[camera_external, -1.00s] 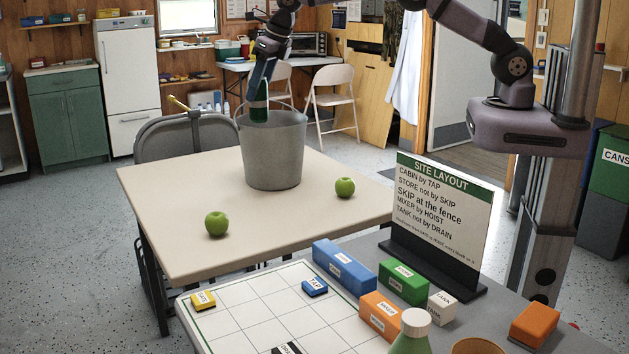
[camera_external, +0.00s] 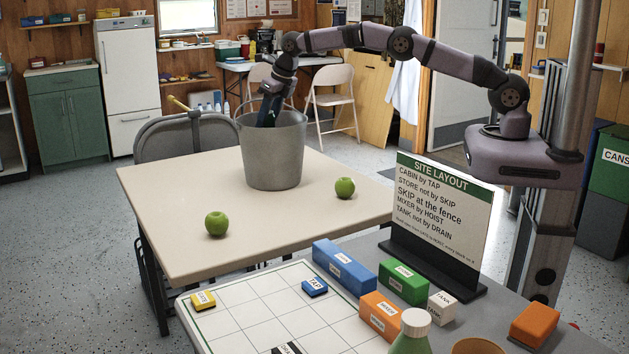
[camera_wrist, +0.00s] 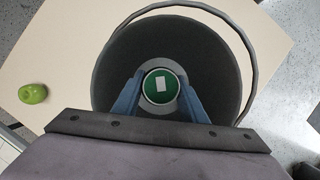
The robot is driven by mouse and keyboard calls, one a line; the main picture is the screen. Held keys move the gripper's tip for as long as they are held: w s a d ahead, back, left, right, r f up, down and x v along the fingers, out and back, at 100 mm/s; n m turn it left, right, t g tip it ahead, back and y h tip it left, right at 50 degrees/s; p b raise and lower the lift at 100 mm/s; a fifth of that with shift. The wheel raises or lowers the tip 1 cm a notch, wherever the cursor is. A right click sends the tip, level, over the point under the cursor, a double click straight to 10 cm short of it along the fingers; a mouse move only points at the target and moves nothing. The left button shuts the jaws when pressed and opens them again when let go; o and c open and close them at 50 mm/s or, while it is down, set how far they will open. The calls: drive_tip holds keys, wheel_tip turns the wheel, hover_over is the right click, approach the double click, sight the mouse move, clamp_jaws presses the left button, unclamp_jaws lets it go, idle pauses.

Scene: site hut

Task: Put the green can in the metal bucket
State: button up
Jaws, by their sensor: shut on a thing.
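The metal bucket (camera_external: 273,158) stands upright on the cream table, its handle raised in a loop in the wrist view (camera_wrist: 253,68). My gripper (camera_external: 267,118) reaches down into the bucket's mouth, and its fingertips are hidden behind the near wall in the external view. In the wrist view, my gripper (camera_wrist: 160,88) has its blue fingers on either side of the green can (camera_wrist: 153,95), shut on it. The can's round end with a pale label faces the camera, inside the bucket's rim. I cannot tell whether the can touches the bucket's floor.
Two green apples (camera_external: 216,223) (camera_external: 345,187) sit on the cream table (camera_external: 165,190) in front of the bucket. A nearer table holds labelled blocks, a grid board (camera_external: 265,305) and a site layout sign (camera_external: 440,215). A grey chair (camera_external: 185,135) stands behind the table.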

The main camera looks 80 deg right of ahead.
drive_tip(key=shift+f+p, duration=1.05)
drive_tip(key=shift+f, duration=3.8)
drive_tip(key=shift+f, duration=0.15)
drive_tip(key=o, duration=1.4)
drive_tip(key=shift+v, duration=0.85)
drive_tip(key=b+v, duration=0.2)
drive_tip(key=v, duration=0.8)
drive_tip(key=shift+s+r, duration=0.1)
drive_tip(key=shift+r, duration=0.2)
